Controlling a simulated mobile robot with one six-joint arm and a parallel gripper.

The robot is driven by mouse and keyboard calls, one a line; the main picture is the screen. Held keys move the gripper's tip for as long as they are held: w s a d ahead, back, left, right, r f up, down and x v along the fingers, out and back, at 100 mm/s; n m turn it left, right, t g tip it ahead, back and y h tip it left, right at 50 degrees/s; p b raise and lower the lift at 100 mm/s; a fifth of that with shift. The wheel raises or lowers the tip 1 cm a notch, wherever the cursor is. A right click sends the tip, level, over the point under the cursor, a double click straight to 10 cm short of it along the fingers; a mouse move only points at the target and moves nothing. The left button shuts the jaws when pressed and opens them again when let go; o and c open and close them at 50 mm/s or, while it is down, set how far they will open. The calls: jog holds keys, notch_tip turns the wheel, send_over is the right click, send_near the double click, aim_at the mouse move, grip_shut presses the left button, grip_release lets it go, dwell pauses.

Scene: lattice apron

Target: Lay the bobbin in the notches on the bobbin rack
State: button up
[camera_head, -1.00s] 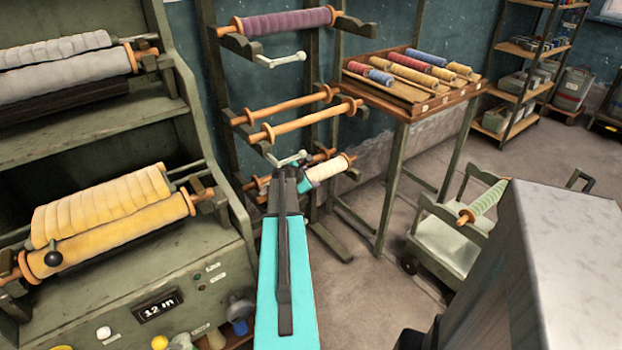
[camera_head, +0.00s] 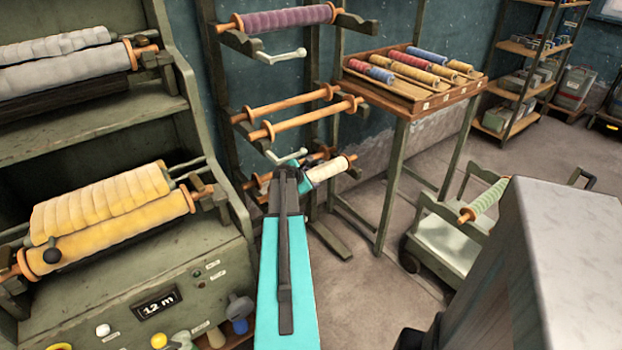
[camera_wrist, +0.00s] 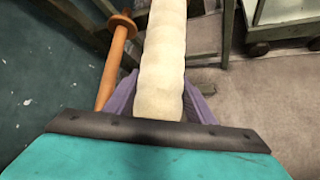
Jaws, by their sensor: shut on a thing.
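My gripper (camera_wrist: 160,103) is shut on the cream-wound bobbin (camera_wrist: 162,60), with its purple fingers on either side of it. In the head view the cream bobbin (camera_head: 326,172) shows beyond my arm, tilted up to the right, with an orange flange at its far end. The dark green bobbin rack (camera_head: 222,145) stands behind it. The rack's top arms carry a purple bobbin (camera_head: 288,20), and the middle arms carry two bare wooden bobbins (camera_head: 312,121). Lower down, orange bobbin parts (camera_head: 258,181) show behind my arm. Whether the cream bobbin touches the rack cannot be told; the lower notches are mostly hidden.
A green machine with yellow rolls (camera_head: 110,225) stands close on the left. A table with a tray of coloured bobbins (camera_head: 420,102) stands right of the rack. A cart (camera_head: 450,243) with a green bobbin (camera_head: 485,201) is further right. Floor between is open.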

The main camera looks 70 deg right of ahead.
jog(key=shift+f+b, duration=0.4)
jog(key=shift+f, duration=0.9)
dwell(1.6)
jog(key=o, duration=1.5)
jog(key=shift+v, duration=6)
